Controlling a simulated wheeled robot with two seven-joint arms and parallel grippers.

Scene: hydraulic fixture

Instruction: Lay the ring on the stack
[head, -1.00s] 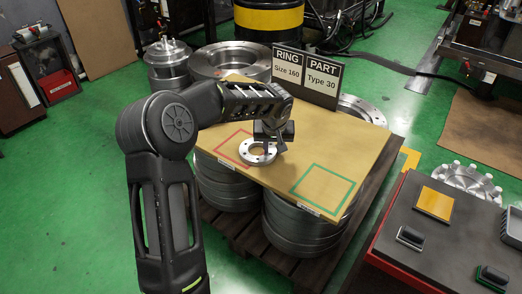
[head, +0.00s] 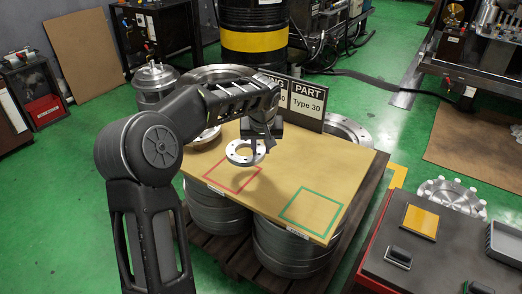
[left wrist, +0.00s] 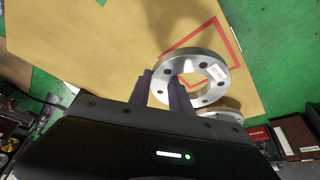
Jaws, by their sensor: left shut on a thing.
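The ring (head: 242,153), a silver metal ring with bolt holes, is held a little above the tan board, beyond the red outlined square (head: 232,175). My right gripper is out of view.
The board (head: 345,165) has an empty green outlined square (head: 311,204). A dark table (head: 440,255) with small parts stands at the right.

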